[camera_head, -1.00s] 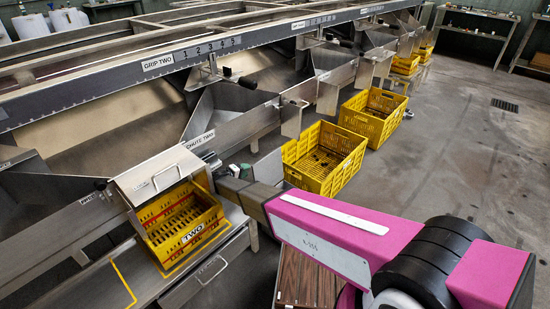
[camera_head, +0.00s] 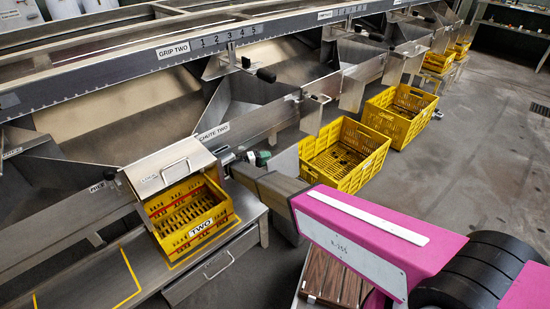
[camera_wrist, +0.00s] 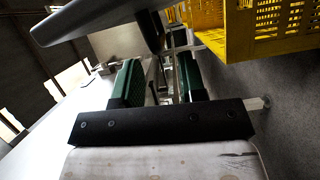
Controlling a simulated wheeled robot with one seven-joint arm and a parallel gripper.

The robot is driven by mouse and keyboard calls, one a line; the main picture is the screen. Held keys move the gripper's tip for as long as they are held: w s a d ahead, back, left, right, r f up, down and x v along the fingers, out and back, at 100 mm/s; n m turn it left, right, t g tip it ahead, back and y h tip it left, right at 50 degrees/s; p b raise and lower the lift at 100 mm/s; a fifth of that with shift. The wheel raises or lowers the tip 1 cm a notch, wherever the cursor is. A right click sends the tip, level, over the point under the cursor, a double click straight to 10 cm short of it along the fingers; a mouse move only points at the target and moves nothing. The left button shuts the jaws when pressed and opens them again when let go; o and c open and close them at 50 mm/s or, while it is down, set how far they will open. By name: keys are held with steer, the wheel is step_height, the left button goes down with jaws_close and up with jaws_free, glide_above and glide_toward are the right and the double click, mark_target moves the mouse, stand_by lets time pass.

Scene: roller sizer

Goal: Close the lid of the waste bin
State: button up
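I cannot make out a thing that is clearly the waste bin or its lid in either view. My gripper (camera_head: 254,158) is at the end of my outstretched arm, in front of the metal wall marked CHUTE TWO, with a green finger showing. In the wrist view my gripper (camera_wrist: 160,78) has its two green-padded fingers apart, with no held object visible between them. A hinged-looking metal cover (camera_head: 168,168) with a bar handle sits above the yellow crate marked TWO (camera_head: 203,230), left of my gripper. Its front side leaves the crate's inside visible.
A metal shelf (camera_head: 140,277) with yellow lines carries that crate, with a handled drawer front (camera_head: 216,276) below. More yellow crates (camera_head: 350,180) stand along the machine to the right. A grey plate-like part (camera_wrist: 88,20) is close to the wrist camera. Open floor (camera_head: 485,150) lies at right.

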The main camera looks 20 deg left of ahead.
mark_target(281, 167)
steer(key=shift+x, duration=2.15)
jaws_close()
